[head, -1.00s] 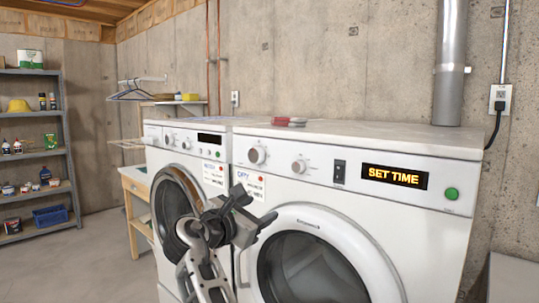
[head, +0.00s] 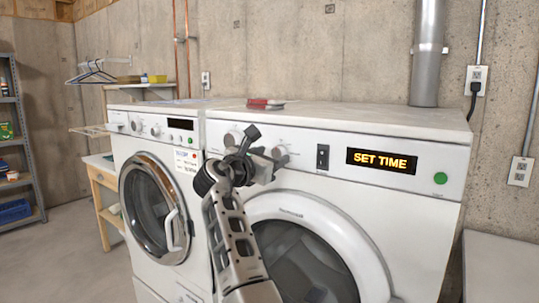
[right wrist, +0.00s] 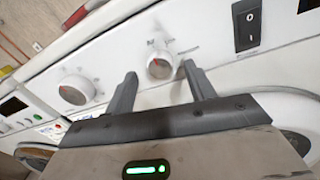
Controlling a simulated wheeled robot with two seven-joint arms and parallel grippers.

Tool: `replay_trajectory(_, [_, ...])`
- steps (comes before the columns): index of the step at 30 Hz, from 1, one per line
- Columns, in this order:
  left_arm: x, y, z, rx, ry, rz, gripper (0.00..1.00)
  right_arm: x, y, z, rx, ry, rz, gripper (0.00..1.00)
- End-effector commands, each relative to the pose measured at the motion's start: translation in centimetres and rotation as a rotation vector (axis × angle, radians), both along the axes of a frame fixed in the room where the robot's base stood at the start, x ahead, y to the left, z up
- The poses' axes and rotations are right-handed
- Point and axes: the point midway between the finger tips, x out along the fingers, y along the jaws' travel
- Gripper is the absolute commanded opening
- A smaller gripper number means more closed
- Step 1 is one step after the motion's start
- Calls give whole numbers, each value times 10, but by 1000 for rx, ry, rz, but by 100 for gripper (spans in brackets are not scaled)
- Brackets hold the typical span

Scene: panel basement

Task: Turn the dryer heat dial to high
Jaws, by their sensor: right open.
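The dryer (head: 345,205) is the white machine on the right, its display reading SET TIME. Two round dials sit on its panel: a left dial (head: 232,138) and a right dial (head: 281,151). My right gripper (head: 266,146) is open in front of the panel, partly covering the dial area. In the right wrist view, the right dial (right wrist: 160,66) appears between the open fingertips; contact cannot be told. Its red mark points up and left; the lettering above is unreadable. The left dial (right wrist: 76,90) is outside the fingers. My left gripper is not in view.
A black rocker switch (head: 322,157) and a green button (head: 440,178) are farther right on the panel. A second white machine (head: 150,190) stands to the left. A red object (head: 265,103) lies on the dryer top. Floor at the left is clear.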

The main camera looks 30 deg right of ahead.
Motion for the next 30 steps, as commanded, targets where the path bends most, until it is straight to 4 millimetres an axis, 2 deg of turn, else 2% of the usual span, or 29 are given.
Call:
replay_trajectory(5, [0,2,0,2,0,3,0,2,-12,0,0,-1,0,54])
replay_trajectory(14, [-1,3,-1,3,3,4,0,2,-14,0,0,-1,0,54])
replay_trajectory(18, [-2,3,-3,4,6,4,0,2,-13,0,0,-1,0,16])
replay_trajectory(19, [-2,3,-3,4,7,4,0,2,-13,0,0,-1,0,10])
replay_trajectory(30, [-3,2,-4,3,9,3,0,2,-14,0,16,-40,-1,10])
